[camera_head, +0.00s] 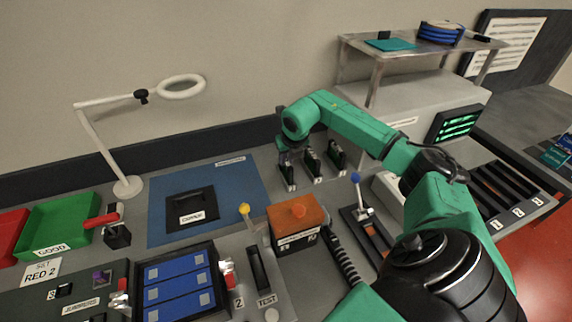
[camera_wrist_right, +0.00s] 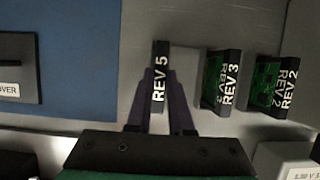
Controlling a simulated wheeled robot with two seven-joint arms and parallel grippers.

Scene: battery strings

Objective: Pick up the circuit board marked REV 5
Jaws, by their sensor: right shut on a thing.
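The board marked REV 5 (camera_wrist_right: 160,60) stands upright at the left end of a row of three boards, its white lettering facing the right wrist camera. My right gripper (camera_wrist_right: 160,105) is shut on it, one finger on each side. In the head view my right gripper (camera_head: 288,152) comes down over the leftmost board (camera_head: 288,178), hiding its upper part. The board marked REV 3 (camera_wrist_right: 221,80) and the board marked REV 2 (camera_wrist_right: 273,82) stand to its right, apart from the fingers. My left gripper is out of view.
A blue mat (camera_head: 235,190) with a black cover (camera_head: 190,206) lies left of the boards. An orange box (camera_head: 297,217) stands in front. A small steel-legged shelf (camera_head: 400,48) rises at the back right. A white lamp (camera_head: 128,186) and a green tray (camera_head: 62,222) stand left.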

